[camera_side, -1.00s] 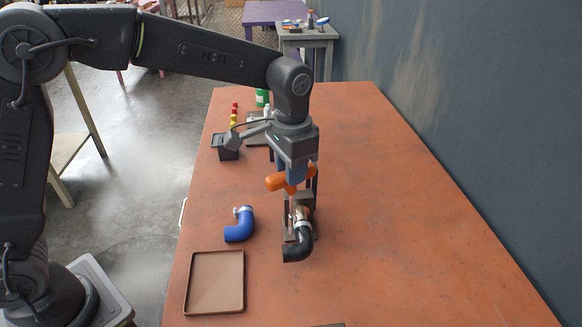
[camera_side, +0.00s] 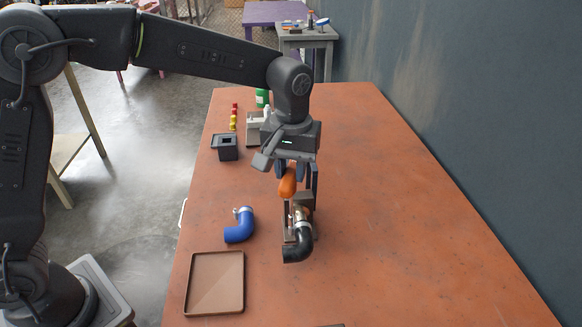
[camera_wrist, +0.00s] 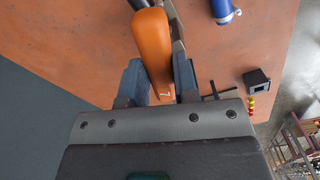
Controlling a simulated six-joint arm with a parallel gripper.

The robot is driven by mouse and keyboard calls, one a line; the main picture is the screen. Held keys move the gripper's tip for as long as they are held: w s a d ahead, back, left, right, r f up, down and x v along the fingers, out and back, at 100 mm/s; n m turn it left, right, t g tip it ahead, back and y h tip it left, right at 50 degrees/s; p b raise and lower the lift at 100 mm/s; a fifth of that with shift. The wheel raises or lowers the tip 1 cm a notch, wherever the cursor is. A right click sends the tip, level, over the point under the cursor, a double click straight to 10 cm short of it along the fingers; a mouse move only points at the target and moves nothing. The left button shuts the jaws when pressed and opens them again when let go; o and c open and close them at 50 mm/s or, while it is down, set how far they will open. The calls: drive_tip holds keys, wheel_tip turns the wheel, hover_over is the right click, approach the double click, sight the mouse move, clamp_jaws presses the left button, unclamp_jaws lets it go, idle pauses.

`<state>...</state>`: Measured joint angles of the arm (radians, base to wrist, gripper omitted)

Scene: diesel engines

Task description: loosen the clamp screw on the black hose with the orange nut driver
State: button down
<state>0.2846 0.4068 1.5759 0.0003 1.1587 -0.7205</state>
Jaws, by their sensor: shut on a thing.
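My gripper (camera_side: 287,171) is shut on the handle of the orange nut driver (camera_side: 288,183), which it holds upright above the clamp on the black hose (camera_side: 298,246). In the wrist view the orange handle (camera_wrist: 153,48) sits between the two blue-grey fingers (camera_wrist: 160,85). The black hose is a bent elbow fitted to a pipe on a metal fixture (camera_side: 305,205). A metal clamp (camera_side: 301,218) sits around its upper end. The driver's lower tip is near the clamp; I cannot tell whether it touches the screw.
A blue hose elbow (camera_side: 240,226) with a clamp lies to the left. A brown tray (camera_side: 215,254) is at the front left. A black square holder (camera_side: 228,148), small coloured pieces (camera_side: 233,120) and a green can (camera_side: 262,98) stand farther back. The table's right side is clear.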

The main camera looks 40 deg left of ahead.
drive_tip(key=shift+r, duration=0.35)
idle(0.3)
drive_tip(key=shift+r, duration=4)
